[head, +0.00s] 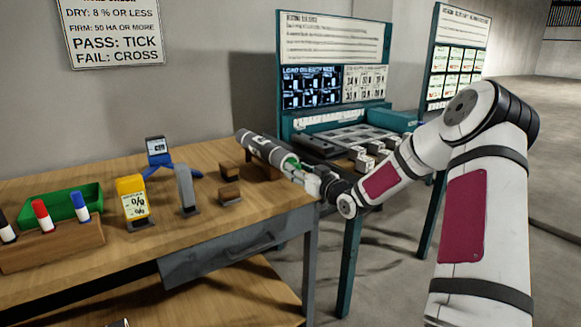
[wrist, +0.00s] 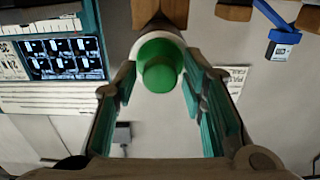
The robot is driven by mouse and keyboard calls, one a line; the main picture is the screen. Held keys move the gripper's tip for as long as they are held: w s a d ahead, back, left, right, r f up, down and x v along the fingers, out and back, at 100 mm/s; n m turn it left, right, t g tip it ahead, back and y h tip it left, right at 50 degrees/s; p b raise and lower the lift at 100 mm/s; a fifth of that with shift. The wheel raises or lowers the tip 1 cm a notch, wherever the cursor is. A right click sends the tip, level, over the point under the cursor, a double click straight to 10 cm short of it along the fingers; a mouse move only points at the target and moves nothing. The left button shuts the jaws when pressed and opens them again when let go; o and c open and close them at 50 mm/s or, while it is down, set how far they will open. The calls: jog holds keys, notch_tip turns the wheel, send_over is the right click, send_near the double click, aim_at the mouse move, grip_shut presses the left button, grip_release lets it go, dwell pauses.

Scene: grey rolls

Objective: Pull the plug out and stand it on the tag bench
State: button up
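The green plug (head: 291,162) sits at the near end of a grey roll (head: 264,148), which lies on wooden blocks at the right end of the wooden bench. In the wrist view the plug (wrist: 160,66) is a round green knob in front of a pale ring. My gripper (head: 305,175) is at that end of the roll. In the wrist view its teal-padded fingers (wrist: 160,75) are apart, one on each side of the plug, with visible gaps. A teal-framed bench (head: 352,138) with printed boards stands beyond; I cannot tell whether it is the tag bench.
The wooden bench (head: 150,215) holds a yellow meter (head: 132,198), a grey upright device (head: 186,190), a blue stand with a display (head: 157,150), a green tray (head: 62,203) and markers. Small blocks sit on the teal bench near my arm. Bare bench top lies in front of the meters.

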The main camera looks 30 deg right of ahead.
jog(key=c, duration=0.5)
jog(key=shift+r, duration=0.1)
jog(key=shift+s, duration=0.1)
jog(key=shift+s+d+p, duration=0.1)
jog(key=shift+s+p, duration=1)
jog(key=shift+s, duration=1.8)
